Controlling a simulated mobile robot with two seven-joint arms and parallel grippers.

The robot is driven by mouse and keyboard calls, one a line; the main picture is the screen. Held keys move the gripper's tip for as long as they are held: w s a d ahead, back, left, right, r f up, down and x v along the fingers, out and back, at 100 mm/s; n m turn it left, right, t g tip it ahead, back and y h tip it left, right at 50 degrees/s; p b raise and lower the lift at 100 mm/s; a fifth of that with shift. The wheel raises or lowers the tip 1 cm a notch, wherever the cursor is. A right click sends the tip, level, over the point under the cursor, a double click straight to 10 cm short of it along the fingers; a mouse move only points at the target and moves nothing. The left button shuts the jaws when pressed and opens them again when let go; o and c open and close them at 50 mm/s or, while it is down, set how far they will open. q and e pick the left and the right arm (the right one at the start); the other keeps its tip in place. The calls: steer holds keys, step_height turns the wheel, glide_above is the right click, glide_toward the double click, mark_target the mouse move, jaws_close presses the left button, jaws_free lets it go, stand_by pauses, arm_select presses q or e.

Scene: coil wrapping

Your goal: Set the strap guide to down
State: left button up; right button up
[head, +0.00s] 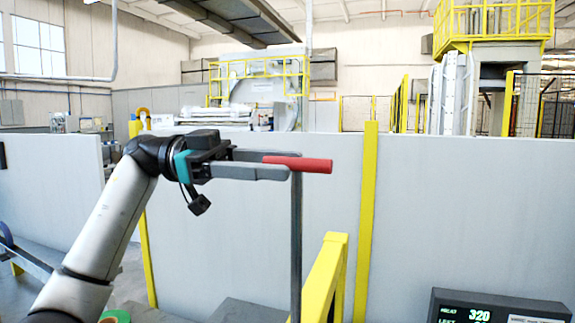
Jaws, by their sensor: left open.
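A red handle (305,164) sits across the top of an upright grey post (296,240) near the middle of the head view. I take it to be the strap guide's lever; no label on it can be read. The handle lies roughly level. My left gripper (277,164) is open, its two dark fingers pointing right. Its fingertips overlap the handle's left end in the picture. I cannot tell whether they touch it or how deep the handle lies between them. My right gripper is not in view.
A yellow rail (325,275) rises just right of the post, with a taller yellow post (366,220) behind it. Pale grey panels (465,225) stand behind. A dark display unit (497,307) reading 320 is at the bottom right. A green roll (117,317) shows at the bottom left.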

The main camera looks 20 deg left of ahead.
arm_select(q)
steer(key=shift+d, duration=1)
jaws_close()
stand_by(0.8)
